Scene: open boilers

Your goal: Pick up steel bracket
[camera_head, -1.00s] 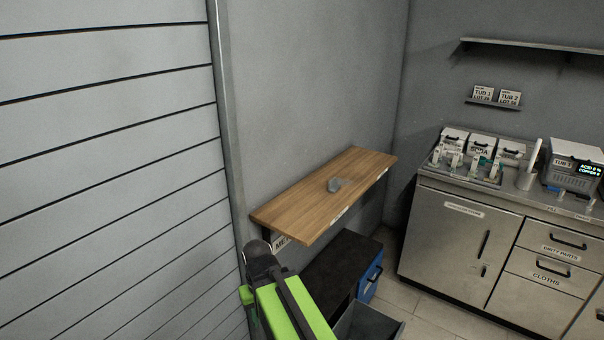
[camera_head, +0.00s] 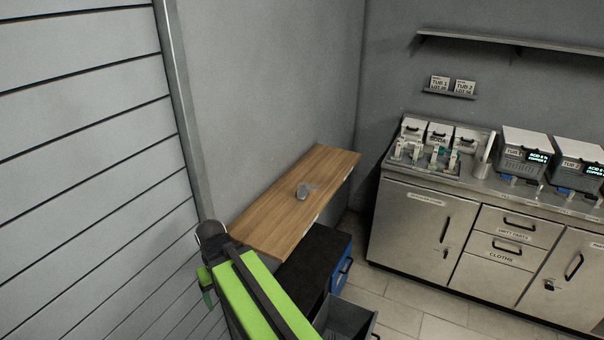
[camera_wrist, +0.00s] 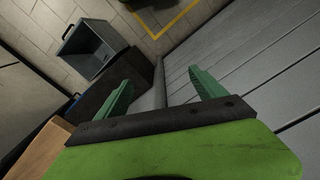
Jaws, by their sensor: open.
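A small grey metal piece (camera_head: 305,190), which looks like the steel bracket, lies on the wooden shelf (camera_head: 270,222) against the grey wall. My gripper shows in the wrist view (camera_wrist: 163,85) with its two green fingers apart and nothing between them. In that view it faces the slatted wall and the floor, and only a corner of the wooden shelf (camera_wrist: 38,150) shows at lower left. The bracket is not in the wrist view. In the head view my green arm is at bottom centre, below and left of the bracket; the fingers are mostly hidden there.
A dark-topped unit (camera_head: 312,257) with a blue side and an open grey drawer (camera_head: 345,318) stands below the shelf. A steel counter (camera_head: 420,225) with tubs and racks is at right. The slatted wall (camera_head: 80,150) is close at left. Tiled floor (camera_head: 400,290) is clear between.

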